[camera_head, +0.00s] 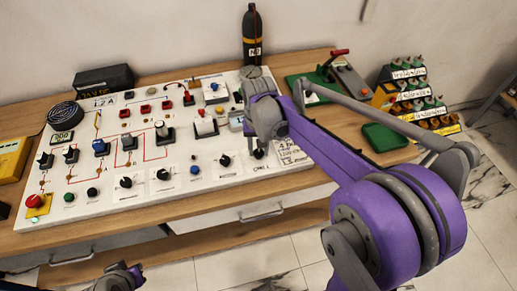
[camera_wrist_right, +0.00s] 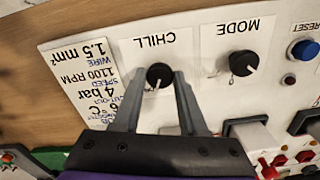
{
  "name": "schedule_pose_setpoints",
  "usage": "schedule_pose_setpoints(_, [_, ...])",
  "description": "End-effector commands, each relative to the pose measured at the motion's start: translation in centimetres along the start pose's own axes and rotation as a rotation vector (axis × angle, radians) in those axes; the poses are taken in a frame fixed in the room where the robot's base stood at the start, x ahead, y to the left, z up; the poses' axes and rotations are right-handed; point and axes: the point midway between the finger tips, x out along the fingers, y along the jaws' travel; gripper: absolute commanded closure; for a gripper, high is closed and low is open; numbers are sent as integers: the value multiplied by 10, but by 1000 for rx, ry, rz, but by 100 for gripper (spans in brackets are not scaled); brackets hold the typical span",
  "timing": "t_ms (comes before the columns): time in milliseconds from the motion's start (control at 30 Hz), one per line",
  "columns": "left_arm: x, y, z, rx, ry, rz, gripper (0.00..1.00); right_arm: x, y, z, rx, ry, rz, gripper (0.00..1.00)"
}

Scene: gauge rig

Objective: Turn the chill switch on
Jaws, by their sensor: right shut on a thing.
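The chill switch (camera_wrist_right: 159,75) is a round black knob with a white pointer mark, on a white plate labelled CHILL, which appears upside down in the right wrist view. My right gripper (camera_wrist_right: 158,80) is shut on this knob, one grey finger on each side. In the head view the right gripper (camera_head: 258,137) reaches down over the right part of the white panel (camera_head: 215,176), and the arm hides part of that area. My left gripper (camera_head: 120,277) is at the bottom edge, low and away from the panel; its fingers are unclear.
The mode knob (camera_wrist_right: 240,63) sits beside the chill knob, with a blue reset button (camera_wrist_right: 304,50) beyond it. A printed label plate (camera_wrist_right: 85,85) lies on the other side. A green tray (camera_head: 384,138) and stepped racks (camera_head: 412,95) stand at the right.

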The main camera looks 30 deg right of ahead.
Motion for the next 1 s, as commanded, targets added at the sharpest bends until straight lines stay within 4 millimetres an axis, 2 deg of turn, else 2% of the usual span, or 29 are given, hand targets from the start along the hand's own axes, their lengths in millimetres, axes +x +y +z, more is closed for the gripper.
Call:
schedule_pose_setpoints(400, [2, 0, 2, 0, -2, 0, 100, 0, 0, 0, 172, 0, 0, 100])
schedule_pose_setpoints(933, [2, 0, 2, 0, -2, 0, 100, 0, 0, 0, 192, 0, 0, 100])
schedule_pose_setpoints(967, [2, 0, 2, 0, -2, 0, 100, 0, 0, 0, 192, 0, 0, 53])
schedule_pose_setpoints(1000, [2, 0, 2, 0, -2, 0, 100, 0, 0, 0, 191, 0, 0, 46])
